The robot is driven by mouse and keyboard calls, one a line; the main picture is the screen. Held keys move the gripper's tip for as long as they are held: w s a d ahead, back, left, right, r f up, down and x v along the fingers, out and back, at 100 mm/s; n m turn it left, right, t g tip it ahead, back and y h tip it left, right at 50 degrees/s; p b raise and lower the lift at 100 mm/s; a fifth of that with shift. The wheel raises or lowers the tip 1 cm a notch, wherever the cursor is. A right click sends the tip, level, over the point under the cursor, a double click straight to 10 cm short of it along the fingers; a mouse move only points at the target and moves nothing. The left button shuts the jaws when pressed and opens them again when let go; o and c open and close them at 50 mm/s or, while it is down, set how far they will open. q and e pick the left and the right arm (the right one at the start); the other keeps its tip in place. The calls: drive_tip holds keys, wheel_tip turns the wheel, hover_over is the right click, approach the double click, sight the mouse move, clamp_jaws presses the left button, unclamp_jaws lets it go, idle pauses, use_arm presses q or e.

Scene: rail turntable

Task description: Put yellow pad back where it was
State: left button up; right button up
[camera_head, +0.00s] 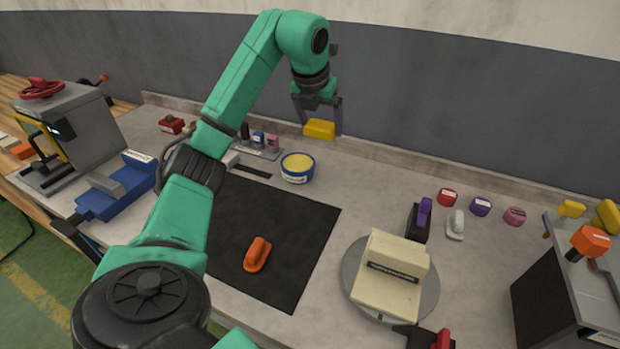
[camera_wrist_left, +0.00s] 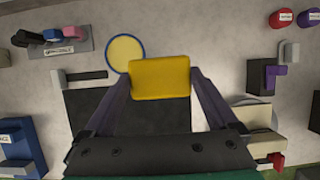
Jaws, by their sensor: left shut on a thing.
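The yellow pad (camera_head: 319,129) is held in my left gripper (camera_head: 318,118), above the back part of the table near the wall. In the left wrist view the yellow pad (camera_wrist_left: 160,78) sits between the two fingers, and my left gripper (camera_wrist_left: 160,90) is shut on it. Below and to the left of it in the head view is a round blue tin with a yellow top (camera_head: 298,167). The tin (camera_wrist_left: 126,52) also shows in the wrist view, partly hidden behind the pad. My right gripper is not in view.
An orange piece (camera_head: 257,254) lies on a black mat (camera_head: 300,228). A cream block stands on a grey turntable (camera_head: 428,300). A small rack (camera_head: 258,150) holds coloured pieces. Red, purple and pink pieces (camera_head: 480,206) lie at the right. A blue vise (camera_head: 118,187) stands left.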

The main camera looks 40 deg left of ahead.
use_arm(q)
drive_tip(key=shift+a, duration=0.1)
hover_over(323, 193)
drive_tip(key=s+d, duration=0.1)
wheel_tip(323, 193, down, 10)
drive_tip(key=f, duration=0.9)
drive_tip(key=shift+s+a+f, duration=0.1)
drive_tip(key=shift+s+a, duration=0.05)
drive_tip(key=shift+a, duration=0.05)
drive_tip(key=shift+a+f, duration=0.15)
drive_tip(key=shift+f, duration=0.2)
drive_tip(key=o, duration=1)
drive_tip(key=shift+r, duration=0.1)
drive_tip(key=shift+c, duration=0.2)
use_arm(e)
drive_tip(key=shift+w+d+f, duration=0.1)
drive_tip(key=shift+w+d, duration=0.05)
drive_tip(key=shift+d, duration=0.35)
